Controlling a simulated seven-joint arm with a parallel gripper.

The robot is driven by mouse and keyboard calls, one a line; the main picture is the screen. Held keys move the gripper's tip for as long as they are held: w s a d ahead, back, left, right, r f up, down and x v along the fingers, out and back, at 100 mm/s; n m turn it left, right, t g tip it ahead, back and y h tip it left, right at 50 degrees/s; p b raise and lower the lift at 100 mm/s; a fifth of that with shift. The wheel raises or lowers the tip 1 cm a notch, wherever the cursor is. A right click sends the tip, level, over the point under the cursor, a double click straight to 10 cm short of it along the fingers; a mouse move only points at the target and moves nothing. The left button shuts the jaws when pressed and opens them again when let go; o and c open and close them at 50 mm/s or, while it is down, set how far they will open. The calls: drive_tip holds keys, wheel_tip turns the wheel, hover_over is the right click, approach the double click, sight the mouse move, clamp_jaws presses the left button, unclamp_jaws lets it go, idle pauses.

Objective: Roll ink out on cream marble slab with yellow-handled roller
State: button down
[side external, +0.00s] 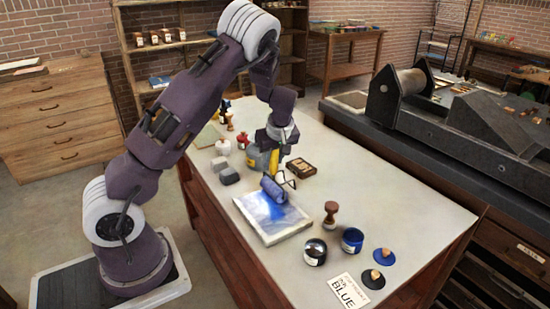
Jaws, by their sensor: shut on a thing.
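The cream marble slab (287,234) lies on the near part of the pale tabletop, with a smear of blue ink over its upper face. My gripper (274,149) is above the slab's far edge, pointing down, shut on the yellow handle (274,162) of the roller. The roller's drum (273,189) is coated blue and is at the slab's far part. It appears to touch the inked face, but I cannot be sure from this angle. My fingers partly hide the handle.
Right of the slab are a wooden-handled tool (330,214), a dark tin (315,251), a blue tin (352,241), two lids (384,257) and a card reading BLUE (350,291). Grey blocks (229,175) lie left, a dark box (300,168) behind. A press (440,110) stands at right.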

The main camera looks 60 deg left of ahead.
drive_tip(key=s, duration=1)
idle(0.4)
drive_tip(key=shift+r, duration=0.1)
drive_tip(key=shift+r, duration=2)
drive_tip(key=w+d, duration=1)
drive_tip(key=w, duration=0.1)
drive_tip(key=s+f, duration=0.3)
drive_tip(key=s, duration=0.8)
drive_tip(key=shift+f, duration=0.6)
drive_tip(key=shift+w, duration=0.1)
